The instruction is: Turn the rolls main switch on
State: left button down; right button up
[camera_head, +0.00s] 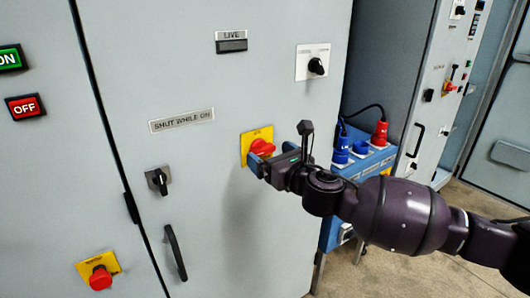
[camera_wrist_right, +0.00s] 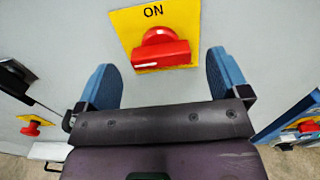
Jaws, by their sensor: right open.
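The rolls main switch is a red rotary knob on a yellow plate on the grey cabinet door. In the head view the knob (camera_head: 262,147) is partly behind my right gripper (camera_head: 262,166). In the right wrist view the knob (camera_wrist_right: 160,50) lies ahead, its red grip bar running nearly level across the picture, below the word ON on the plate (camera_wrist_right: 130,22). My right gripper (camera_wrist_right: 160,66) is open, with one blue finger on each side of the knob. No contact with the knob shows. My left gripper is not in view.
A black-handled switch (camera_head: 157,181), a door handle (camera_head: 175,252) and a red button on yellow (camera_head: 99,275) sit left of my gripper. A black selector (camera_head: 315,66) is above right. A blue box with plugs (camera_head: 358,160) stands right, behind my arm.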

aim_at(261, 149)
jog(key=shift+x, duration=1.05)
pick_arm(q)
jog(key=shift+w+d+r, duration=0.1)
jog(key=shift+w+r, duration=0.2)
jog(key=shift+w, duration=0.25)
pick_arm(e)
jog(key=shift+w+a, duration=0.25)
jog(key=shift+w, duration=0.05)
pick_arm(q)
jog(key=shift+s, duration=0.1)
pick_arm(e)
jog(key=shift+c, duration=0.7)
jog(key=c, duration=0.8)
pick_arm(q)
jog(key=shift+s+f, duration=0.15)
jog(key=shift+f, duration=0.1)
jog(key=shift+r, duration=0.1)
